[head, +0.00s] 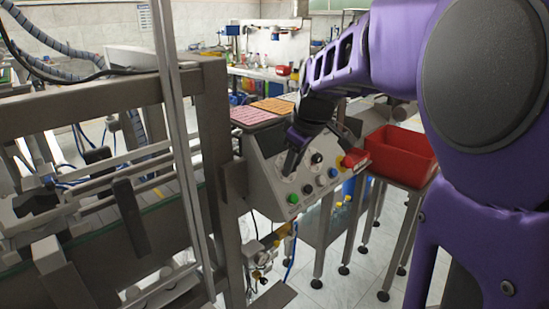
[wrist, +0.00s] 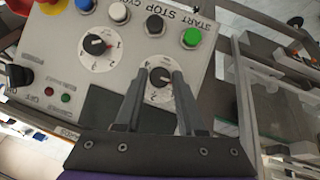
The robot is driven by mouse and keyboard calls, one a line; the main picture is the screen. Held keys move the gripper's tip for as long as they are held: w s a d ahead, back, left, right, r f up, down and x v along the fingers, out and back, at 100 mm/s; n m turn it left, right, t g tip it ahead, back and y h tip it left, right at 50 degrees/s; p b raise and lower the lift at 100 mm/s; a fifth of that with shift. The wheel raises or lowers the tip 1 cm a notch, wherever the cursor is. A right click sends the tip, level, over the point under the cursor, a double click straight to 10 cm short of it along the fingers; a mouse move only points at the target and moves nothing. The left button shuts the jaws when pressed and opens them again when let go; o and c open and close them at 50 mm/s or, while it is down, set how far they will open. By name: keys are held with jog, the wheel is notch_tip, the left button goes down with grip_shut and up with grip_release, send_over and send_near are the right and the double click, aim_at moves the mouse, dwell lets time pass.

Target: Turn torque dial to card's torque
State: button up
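The control panel (head: 268,192) is a sloped grey box at the centre of the head view. In the wrist view its face (wrist: 140,48) carries two round white dials with dark knobs. One dial (wrist: 97,44) is left of my fingers; the other dial (wrist: 160,82) lies between them. Their printed labels are too small to tell which is the torque dial. My gripper (wrist: 161,74) is open, its fingertips on either side of the second dial's knob, without clear contact. In the head view my gripper (head: 290,160) hides part of the panel. I cannot make out a torque card.
Green (wrist: 191,38), black (wrist: 154,24), white (wrist: 118,12) and blue (wrist: 85,4) buttons line the panel beside the dials. A red emergency button (wrist: 52,5) is at the upper left. A red bin (head: 400,155) stands right of the panel; a metal frame (head: 212,150) stands left.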

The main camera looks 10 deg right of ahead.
grip_shut()
jog(key=shift+r+p, duration=0.1)
jog(key=shift+p, duration=0.25)
jog(key=shift+w+d+r+m+g+y+p, duration=0.1)
jog(key=shift+m+g+y+p, duration=0.2)
jog(key=shift+m+p, duration=0.35)
jog(key=shift+d+m+g+y+p, duration=0.1)
jog(key=shift+m+g+y+p, duration=0.4)
jog(key=shift+m+p, duration=0.4)
jog(key=m+y, duration=0.1)
jog(key=m+p, duration=0.1)
jog(key=shift+w+d+m+g+y+p, duration=0.15)
jog(key=shift+m+g+y+p, duration=0.15)
jog(key=shift+m+y, duration=0.1)
jog(key=shift+d+f+m+g+y+p, duration=0.15)
jog(key=shift+m+y+p, duration=0.15)
jog(key=shift+m+y, duration=0.35)
jog(key=shift+a+f+m+g+y+p, duration=0.15)
jog(key=shift+m+y+p, duration=0.15)
jog(key=shift+m, duration=0.5)
jog(key=shift+d, duration=0.1)
